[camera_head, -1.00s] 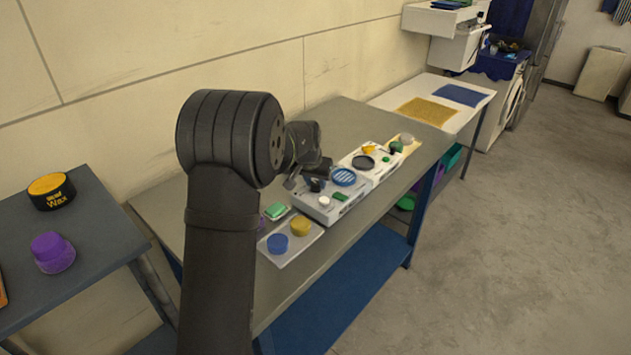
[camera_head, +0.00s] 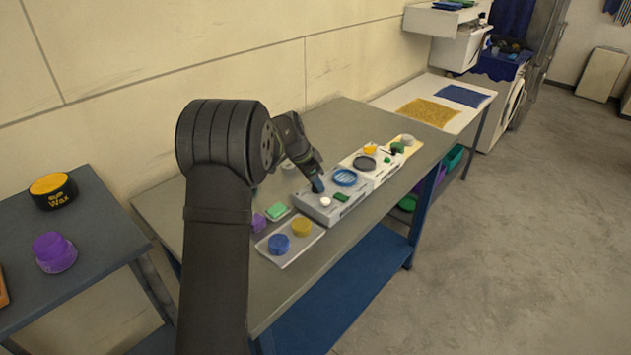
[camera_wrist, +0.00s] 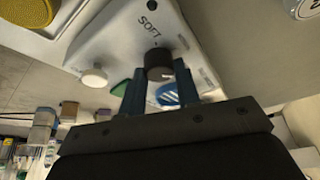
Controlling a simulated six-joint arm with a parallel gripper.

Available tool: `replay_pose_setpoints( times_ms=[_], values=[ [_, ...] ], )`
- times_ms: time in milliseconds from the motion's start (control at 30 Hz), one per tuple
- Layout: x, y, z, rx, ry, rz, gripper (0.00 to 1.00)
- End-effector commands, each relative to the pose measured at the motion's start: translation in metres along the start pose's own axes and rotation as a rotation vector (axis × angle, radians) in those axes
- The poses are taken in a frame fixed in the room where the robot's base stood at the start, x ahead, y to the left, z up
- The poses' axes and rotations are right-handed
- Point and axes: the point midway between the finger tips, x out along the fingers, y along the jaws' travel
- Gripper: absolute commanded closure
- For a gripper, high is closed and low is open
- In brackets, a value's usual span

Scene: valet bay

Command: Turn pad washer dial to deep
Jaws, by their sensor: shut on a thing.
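The pad washer (camera_head: 352,208) is a pale box on the grey bench, with a blue slatted disc (camera_head: 345,177), a white knob (camera_head: 325,202) and a green part (camera_head: 342,197) on top. My gripper (camera_head: 317,186) points down at its left end. In the wrist view, the black dial (camera_wrist: 158,60) sits between the two dark blue fingers of my gripper (camera_wrist: 158,72), which are shut on it. The word SOFT shows on the casing (camera_wrist: 125,42) beside the dial. The white knob also shows there (camera_wrist: 93,79). The dial is hidden by my fingers in the head view.
A tray (camera_head: 284,262) with blue and yellow round pads lies in front of the washer. A green block (camera_head: 277,210) and a purple item (camera_head: 258,222) lie left of it. A second pale unit (camera_head: 378,168) stands just beyond. A side table (camera_head: 95,235) holds a wax tin.

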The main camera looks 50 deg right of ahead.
Motion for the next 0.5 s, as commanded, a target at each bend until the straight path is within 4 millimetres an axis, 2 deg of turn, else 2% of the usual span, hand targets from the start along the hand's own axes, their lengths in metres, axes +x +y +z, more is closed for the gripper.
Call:
replay_pose_setpoints(
  times_ms=[500],
  values=[
    [-0.0006,-0.0007,-0.0001,0.04,0.0,0.016,0.93]
  ],
)
